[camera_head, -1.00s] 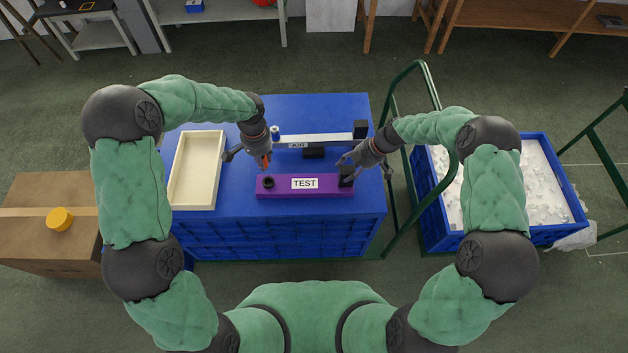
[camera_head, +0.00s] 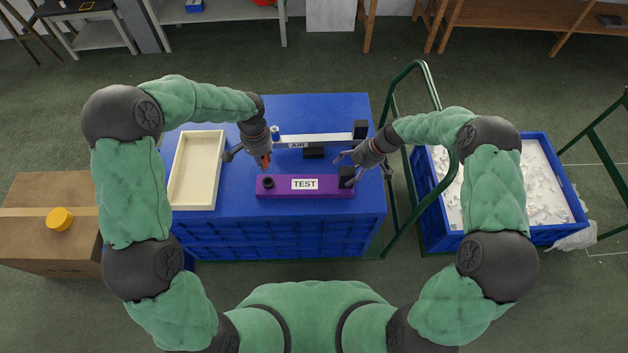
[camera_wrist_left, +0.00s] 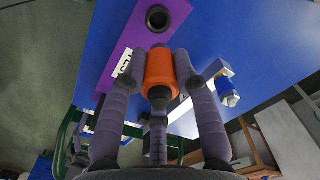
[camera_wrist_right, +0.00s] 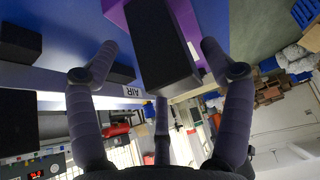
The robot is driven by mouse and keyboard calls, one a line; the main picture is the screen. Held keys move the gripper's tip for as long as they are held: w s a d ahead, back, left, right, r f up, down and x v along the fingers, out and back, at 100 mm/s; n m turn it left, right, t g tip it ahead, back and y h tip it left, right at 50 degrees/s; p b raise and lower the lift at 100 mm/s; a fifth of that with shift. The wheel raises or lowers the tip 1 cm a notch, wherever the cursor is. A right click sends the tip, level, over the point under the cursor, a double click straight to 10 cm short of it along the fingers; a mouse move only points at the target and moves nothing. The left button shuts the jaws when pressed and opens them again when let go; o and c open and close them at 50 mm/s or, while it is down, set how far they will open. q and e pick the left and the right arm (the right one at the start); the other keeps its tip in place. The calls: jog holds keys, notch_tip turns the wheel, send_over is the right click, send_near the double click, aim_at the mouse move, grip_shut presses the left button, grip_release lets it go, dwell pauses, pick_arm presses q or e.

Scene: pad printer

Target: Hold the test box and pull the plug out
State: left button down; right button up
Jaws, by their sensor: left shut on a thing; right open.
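The purple test box (camera_head: 327,184) lies on the blue table top, with a black socket ring (camera_head: 268,183) at its left end and a black block (camera_head: 347,173) at its right end. My left gripper (camera_head: 264,160) is shut on the orange plug (camera_wrist_left: 160,72). In the left wrist view the plug is apart from the open, empty-looking socket (camera_wrist_left: 158,18). My right gripper (camera_head: 345,169) is open at the black block. In the right wrist view the block (camera_wrist_right: 158,50) shows between its spread fingers, with gaps on both sides.
A white bar labelled AIR (camera_head: 318,140), with a black end block (camera_head: 360,129), lies behind the test box. A cream tray (camera_head: 197,168) is at the left of the table (camera_head: 240,215). A blue crate of white pieces (camera_head: 548,150) stands at right, beside a green rail (camera_head: 392,190).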

jog(key=v, duration=1.2)
jog(key=shift+a+f, duration=0.1)
